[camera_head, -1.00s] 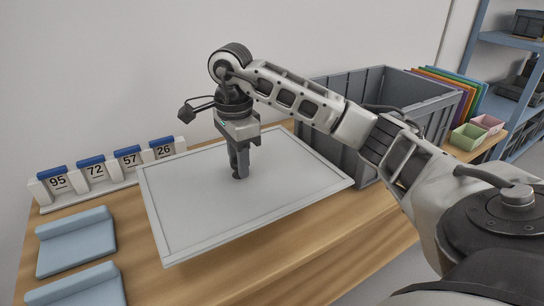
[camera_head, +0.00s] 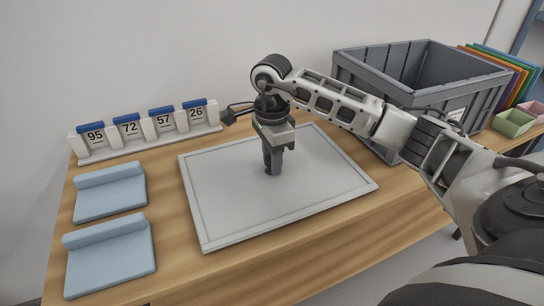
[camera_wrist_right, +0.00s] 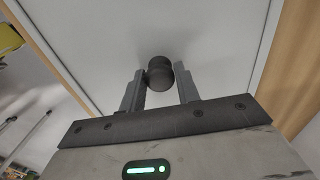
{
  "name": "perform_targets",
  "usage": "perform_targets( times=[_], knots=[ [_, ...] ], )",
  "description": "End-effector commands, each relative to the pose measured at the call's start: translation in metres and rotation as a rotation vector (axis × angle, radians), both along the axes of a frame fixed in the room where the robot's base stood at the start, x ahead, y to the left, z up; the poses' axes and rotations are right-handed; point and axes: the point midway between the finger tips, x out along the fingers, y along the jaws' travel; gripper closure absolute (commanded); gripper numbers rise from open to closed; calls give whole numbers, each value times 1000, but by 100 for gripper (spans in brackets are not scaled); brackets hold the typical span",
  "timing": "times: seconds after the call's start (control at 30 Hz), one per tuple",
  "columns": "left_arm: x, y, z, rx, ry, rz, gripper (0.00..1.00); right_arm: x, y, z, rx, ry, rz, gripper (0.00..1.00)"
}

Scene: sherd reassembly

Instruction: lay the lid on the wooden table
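The lid is a flat pale-grey rectangular panel (camera_head: 225,205) with a raised rim and a dark round knob. It is level over the middle of the wooden table (camera_head: 300,270), at or just above its surface; I cannot tell if it touches all round. My right gripper (camera_head: 272,168) points down at the lid's middle, its fingers closed on the knob. In the right wrist view the knob (camera_wrist_right: 160,74) sits between the two fingertips (camera_wrist_right: 160,88), with the lid (camera_wrist_right: 225,45) behind it. My left gripper is not in view.
A grey crate (camera_head: 365,72) stands right of the lid, close to its back corner. A white rack with number cards (camera_head: 150,142) stands at the back left. Two light-blue rests (camera_head: 110,195) lie left of the lid. Green and pink bins (camera_head: 513,124) are far right.

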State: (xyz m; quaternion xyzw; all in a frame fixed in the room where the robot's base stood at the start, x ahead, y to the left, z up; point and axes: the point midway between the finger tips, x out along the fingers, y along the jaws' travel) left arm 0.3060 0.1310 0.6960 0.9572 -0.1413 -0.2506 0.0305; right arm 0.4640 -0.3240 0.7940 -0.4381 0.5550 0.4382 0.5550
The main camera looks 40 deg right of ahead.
Motion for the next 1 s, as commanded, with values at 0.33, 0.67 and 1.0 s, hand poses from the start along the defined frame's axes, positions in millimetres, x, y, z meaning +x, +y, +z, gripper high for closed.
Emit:
perform_targets(
  times=[0.33,0.67,1.0],
  knots=[
    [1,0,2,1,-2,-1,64,0,0,1,0,0,-1,48],
    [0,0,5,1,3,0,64,1,0,50,0,-6,-1,48],
    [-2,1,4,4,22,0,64,1,0,112,0,-2,-2,48]
  ],
)
